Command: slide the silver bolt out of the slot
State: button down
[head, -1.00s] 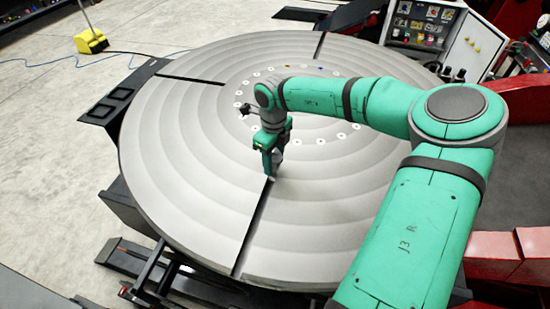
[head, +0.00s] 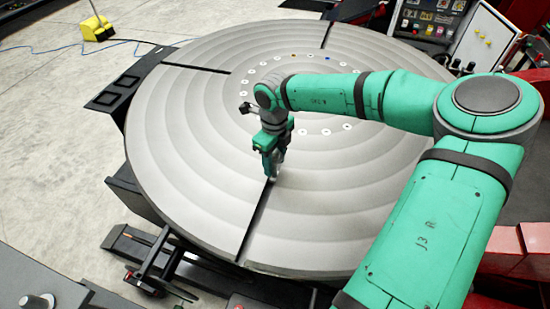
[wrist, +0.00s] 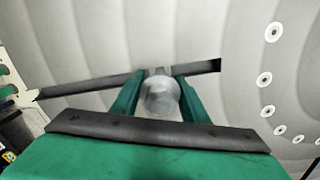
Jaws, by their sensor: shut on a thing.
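The silver bolt (wrist: 160,94) shows in the wrist view between the two green fingers of my gripper (wrist: 157,90), which are shut on it. Its round end faces the camera. Behind it is the dark slot (wrist: 95,86) in the grey round table. In the head view my gripper (head: 272,174) is at the inner end of the front slot (head: 252,222), over the table (head: 190,165). The bolt is mostly hidden there by the fingers. I cannot tell how deep the bolt sits in the slot.
More slots (head: 195,68) cut the table at the left and back. A ring of pale round spots (head: 252,78) surrounds its centre. A control panel (head: 478,40) stands at the back right, and a yellow object (head: 97,28) is on the floor at the back left.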

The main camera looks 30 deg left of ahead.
jog(key=shift+s+d, duration=0.15)
jog(key=shift+s, duration=0.25)
jog(key=shift+d, duration=0.1)
jog(key=shift+s+a, duration=0.15)
jog(key=shift+a, duration=0.15)
jog(key=shift+d, duration=0.25)
dwell(0.8)
jog(key=shift+a, duration=0.1)
